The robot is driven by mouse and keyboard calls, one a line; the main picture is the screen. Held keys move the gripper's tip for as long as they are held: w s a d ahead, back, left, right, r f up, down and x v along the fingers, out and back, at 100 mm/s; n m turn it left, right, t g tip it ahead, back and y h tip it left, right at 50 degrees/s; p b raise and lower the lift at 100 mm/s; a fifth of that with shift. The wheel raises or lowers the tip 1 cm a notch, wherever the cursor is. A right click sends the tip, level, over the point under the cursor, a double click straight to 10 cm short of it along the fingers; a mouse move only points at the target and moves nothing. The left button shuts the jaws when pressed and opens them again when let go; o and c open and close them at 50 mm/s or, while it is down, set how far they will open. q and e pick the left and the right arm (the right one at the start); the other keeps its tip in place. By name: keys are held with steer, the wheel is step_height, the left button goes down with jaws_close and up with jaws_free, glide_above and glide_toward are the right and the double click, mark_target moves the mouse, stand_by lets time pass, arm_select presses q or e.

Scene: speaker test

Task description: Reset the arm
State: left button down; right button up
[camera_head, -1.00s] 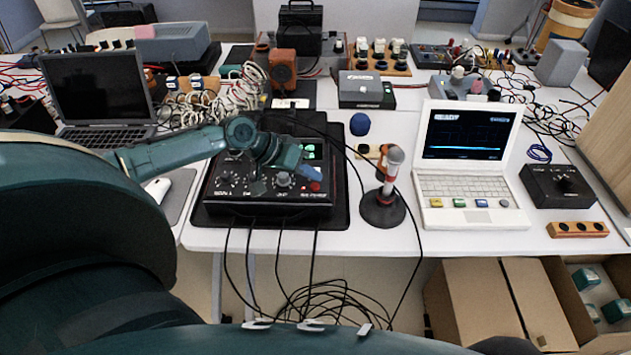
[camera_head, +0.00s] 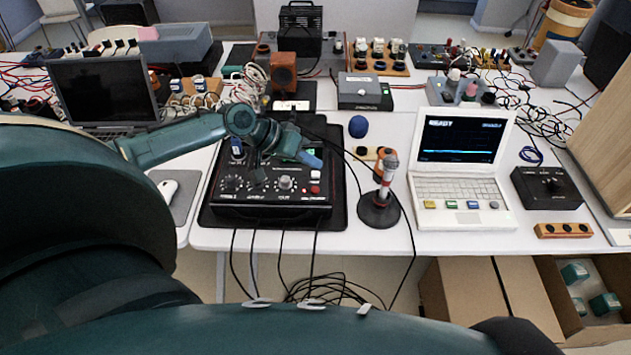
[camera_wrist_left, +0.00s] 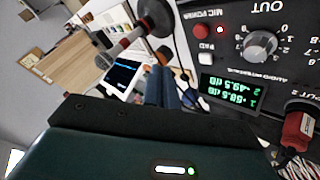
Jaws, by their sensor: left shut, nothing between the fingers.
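My left arm comes in from the left over the black audio interface (camera_head: 285,208). My left gripper (camera_head: 312,160) has blue fingers, shut and empty, above the back right part of the interface. In the left wrist view the closed fingers (camera_wrist_left: 163,88) show beside the interface panel (camera_wrist_left: 225,65), with nothing between them. That view shows its OUT knob (camera_wrist_left: 261,46), red MIC POWER button (camera_wrist_left: 201,31) and lit green display (camera_wrist_left: 229,91). In the head view my arm and gripper hide part of the interface's top. My right gripper is not in view.
A microphone on a round stand (camera_head: 379,211) stands right of the interface. A white laptop (camera_head: 463,187) showing READY is further right, with a black box (camera_head: 546,188) beside it. A dark laptop (camera_head: 103,92) and mouse (camera_head: 167,188) are at left. Cables hang off the front edge.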

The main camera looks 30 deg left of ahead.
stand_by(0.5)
arm_select(q)
steer(key=s+d+f+m+t, duration=0.1)
steer(key=s+d+f+m, duration=0.1)
steer(key=s+d+f, duration=0.85)
steer(key=s+d+f+t+y, duration=0.2)
steer(key=s+d+y, duration=0.2)
steer(key=s, duration=0.4)
steer(key=shift+s+d+f+t, duration=0.15)
steer(key=shift+s+d+t, duration=0.2)
steer(key=shift+d, duration=0.25)
